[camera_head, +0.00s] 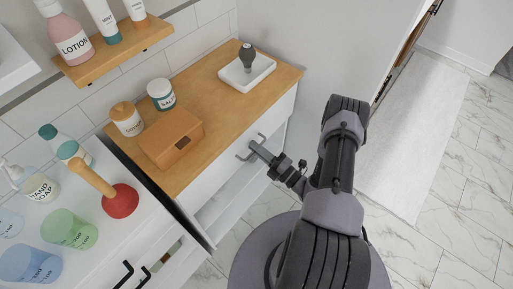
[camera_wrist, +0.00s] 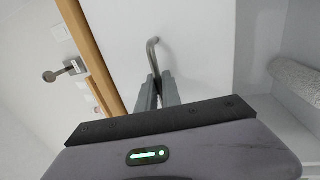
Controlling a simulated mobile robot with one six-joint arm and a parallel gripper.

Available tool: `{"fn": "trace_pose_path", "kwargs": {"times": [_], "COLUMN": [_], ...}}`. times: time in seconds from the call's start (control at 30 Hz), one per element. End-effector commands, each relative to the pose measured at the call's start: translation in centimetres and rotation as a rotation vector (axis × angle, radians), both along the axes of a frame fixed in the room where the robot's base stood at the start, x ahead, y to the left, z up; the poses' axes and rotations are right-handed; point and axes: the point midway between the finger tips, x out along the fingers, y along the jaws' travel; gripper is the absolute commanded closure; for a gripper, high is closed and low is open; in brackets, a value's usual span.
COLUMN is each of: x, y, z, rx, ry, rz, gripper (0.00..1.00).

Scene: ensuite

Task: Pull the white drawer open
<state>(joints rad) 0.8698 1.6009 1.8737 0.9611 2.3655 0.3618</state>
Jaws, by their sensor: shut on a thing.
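The white drawer (camera_head: 221,172) is in the front of a cabinet with a wooden top. Its white front (camera_wrist: 196,35) also fills the upper middle of the wrist view. No open gap shows above the drawer front. It carries a grey bar handle (camera_head: 263,136), seen in the wrist view as a bent metal bar (camera_wrist: 152,50). My gripper (camera_head: 256,149) is at the handle, its fingers (camera_wrist: 157,80) shut on it. The fingers hide part of the bar.
The wooden top (camera_head: 222,107) holds a brown box (camera_head: 172,138), two jars and a white tray (camera_head: 247,75) with a grey object. Left is a white counter with a red plunger (camera_head: 120,201) and cups. An open shelf lies below the drawer. Tiled floor (camera_head: 440,245) is clear at right.

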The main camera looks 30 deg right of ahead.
Motion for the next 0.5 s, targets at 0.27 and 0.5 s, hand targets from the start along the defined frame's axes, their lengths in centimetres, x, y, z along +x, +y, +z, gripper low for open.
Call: {"fn": "trace_pose_path", "kwargs": {"times": [0.27, 0.5], "x": [0.0, -1.2], "y": [0.0, -0.5], "z": [0.0, 0.0], "rx": [0.000, 0.000], "ry": [0.000, 0.001], "rz": [0.000, -0.002], "gripper": [1.00, 1.00]}}
